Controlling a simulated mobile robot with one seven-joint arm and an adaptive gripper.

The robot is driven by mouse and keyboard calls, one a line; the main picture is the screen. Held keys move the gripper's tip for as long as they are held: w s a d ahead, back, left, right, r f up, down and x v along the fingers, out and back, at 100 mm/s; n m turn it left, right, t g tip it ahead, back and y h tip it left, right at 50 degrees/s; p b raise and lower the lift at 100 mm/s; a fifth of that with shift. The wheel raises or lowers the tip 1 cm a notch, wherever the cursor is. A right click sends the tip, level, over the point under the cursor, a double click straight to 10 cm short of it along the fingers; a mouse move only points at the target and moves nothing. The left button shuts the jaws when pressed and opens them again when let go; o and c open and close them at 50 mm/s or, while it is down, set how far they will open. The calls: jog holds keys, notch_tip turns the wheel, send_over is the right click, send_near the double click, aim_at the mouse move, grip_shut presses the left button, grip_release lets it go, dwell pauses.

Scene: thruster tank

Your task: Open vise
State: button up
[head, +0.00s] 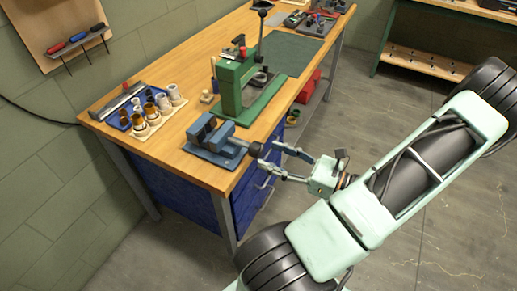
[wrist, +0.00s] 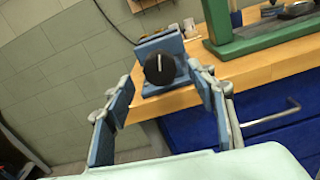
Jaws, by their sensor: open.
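The blue vise (head: 200,151) sits on the near corner of the wooden workbench, its screw end pointing over the front edge toward my arm. The vise also shows in the wrist view (wrist: 151,47). A dark round knob (head: 255,149) is at the end of its screw; it appears as a black disc in the wrist view (wrist: 160,69). How wide the vise jaws stand apart is hard to tell. My gripper (head: 266,157) is open just in front of the knob. In the wrist view, my gripper's fingers (wrist: 162,86) stand on either side of the knob, with visible space on both sides.
A green press (head: 232,88) stands behind the vise. A tray of cups (head: 150,121) lies at the bench's left. Blue drawers with handles (head: 249,193) are below the bench edge, close under my gripper. The bench's wooden edge (wrist: 255,78) runs beside my right finger. Open floor lies to the right.

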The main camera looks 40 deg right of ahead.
aim_at(261, 152)
jog(key=x, duration=0.5)
jog(key=c, duration=1.2)
jog(key=shift+o, duration=0.2)
jog(key=shift+f+n, duration=0.1)
jog(key=shift+n, duration=0.3)
